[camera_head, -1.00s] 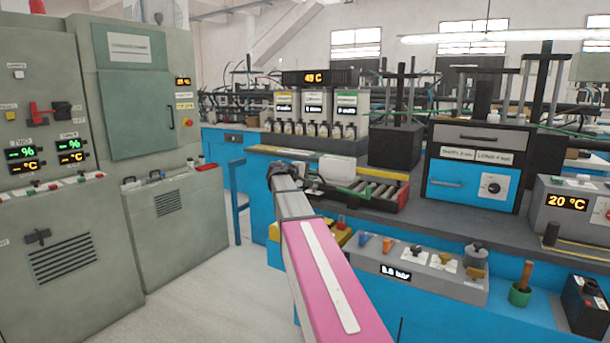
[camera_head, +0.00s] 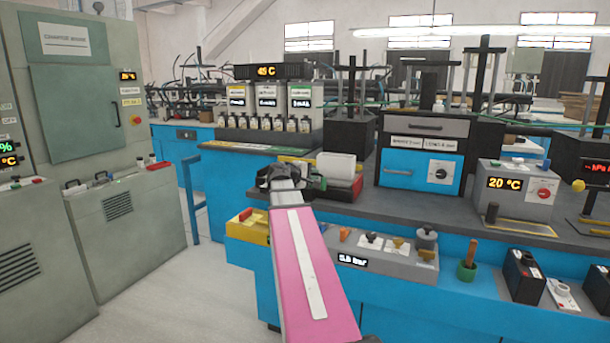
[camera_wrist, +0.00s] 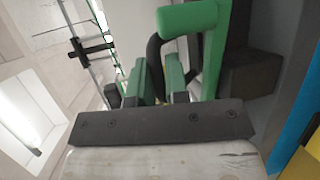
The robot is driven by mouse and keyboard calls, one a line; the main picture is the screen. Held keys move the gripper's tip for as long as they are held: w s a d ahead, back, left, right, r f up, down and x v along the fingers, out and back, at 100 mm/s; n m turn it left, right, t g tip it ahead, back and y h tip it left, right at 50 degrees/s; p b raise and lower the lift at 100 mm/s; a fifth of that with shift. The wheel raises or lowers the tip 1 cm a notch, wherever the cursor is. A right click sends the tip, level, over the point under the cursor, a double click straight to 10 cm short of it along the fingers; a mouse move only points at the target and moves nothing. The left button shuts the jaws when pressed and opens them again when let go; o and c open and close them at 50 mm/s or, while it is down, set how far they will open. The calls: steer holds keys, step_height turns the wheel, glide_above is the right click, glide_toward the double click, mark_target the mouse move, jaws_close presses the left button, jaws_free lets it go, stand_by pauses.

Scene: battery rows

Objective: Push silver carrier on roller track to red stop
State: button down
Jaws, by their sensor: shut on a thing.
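The carrier (camera_head: 336,166), a pale silver-white block, sits on the bench at the right end of the roller track. The red stop (camera_head: 357,184) shows just right of and below it; I cannot tell whether they touch. The rollers are mostly hidden behind the carrier and my arm. My gripper (camera_head: 312,181) is at the carrier's left side. In the wrist view, my gripper (camera_wrist: 158,88) is shut around part of a green handle (camera_wrist: 190,18); the exact contact is partly hidden.
A black and blue cabinet (camera_head: 424,152) stands right of the track, with a black block (camera_head: 350,138) behind. A grey control panel (camera_head: 385,256) lines the bench front. Bottles (camera_head: 262,123) stand at the back left. Floor is free at left.

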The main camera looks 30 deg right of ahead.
steer(key=shift+d+r, duration=0.15)
steer(key=shift+d, duration=0.05)
steer(key=c, duration=1.2)
jaws_free()
steer(key=shift+a, duration=0.1)
steer(key=v, duration=1)
steer(key=shift+s+a, duration=0.15)
steer(key=shift+a, duration=0.15)
